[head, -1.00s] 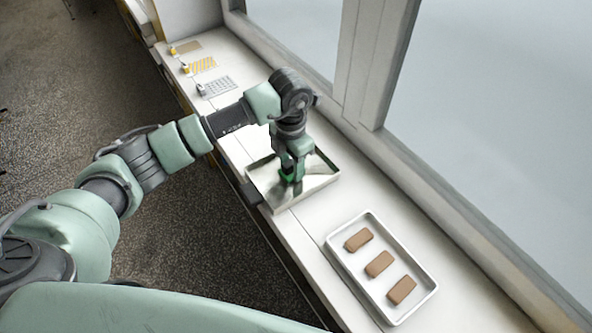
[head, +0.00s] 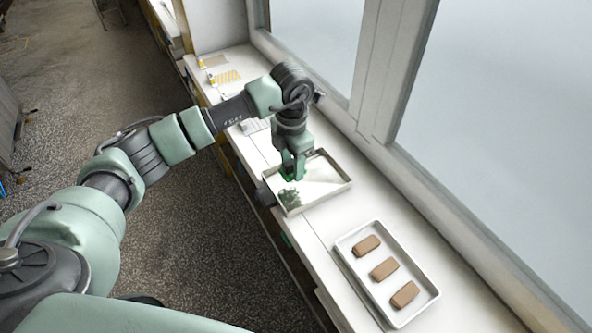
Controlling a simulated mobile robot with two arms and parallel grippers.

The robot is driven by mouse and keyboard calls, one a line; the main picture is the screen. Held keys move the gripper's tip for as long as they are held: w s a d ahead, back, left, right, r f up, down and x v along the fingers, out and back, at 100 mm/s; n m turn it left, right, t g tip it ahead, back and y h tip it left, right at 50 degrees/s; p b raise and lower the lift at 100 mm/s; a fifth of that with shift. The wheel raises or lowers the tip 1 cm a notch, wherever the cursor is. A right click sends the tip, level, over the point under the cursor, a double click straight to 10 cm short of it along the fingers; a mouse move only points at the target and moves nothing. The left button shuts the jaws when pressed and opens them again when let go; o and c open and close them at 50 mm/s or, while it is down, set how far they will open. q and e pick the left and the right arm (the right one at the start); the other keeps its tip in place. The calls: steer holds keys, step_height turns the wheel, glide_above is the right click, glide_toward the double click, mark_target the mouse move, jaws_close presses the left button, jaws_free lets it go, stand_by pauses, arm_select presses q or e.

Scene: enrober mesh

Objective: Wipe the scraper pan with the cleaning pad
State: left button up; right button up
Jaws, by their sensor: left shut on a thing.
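The scraper pan (head: 331,187), a shallow metal tray with a shiny floor, sits on the white counter in the middle of the head view. My left gripper (head: 292,172) points down into the pan near its left side. It is shut on the green cleaning pad (head: 287,175), of which only a little shows between and below the fingers. The pad is low at the pan floor; I cannot tell if it touches. A dark patch shows on the pan floor near the front left corner. My right gripper is not in view.
A white tray (head: 429,292) with three brown bars (head: 385,268) stands on the counter in front of the pan. Beyond the pan lie a grey mesh piece (head: 254,126) and a yellow-striped piece (head: 226,77). A window wall (head: 375,143) runs along the counter's right side.

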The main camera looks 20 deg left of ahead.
arm_select(q)
step_height(320, 180, up, 2)
steer(key=shift+a+p, duration=0.15)
steer(key=shift+p, duration=0.2)
steer(key=shift+d+r, duration=0.2)
steer(key=shift+r, duration=0.15)
steer(key=shift+a, duration=0.15)
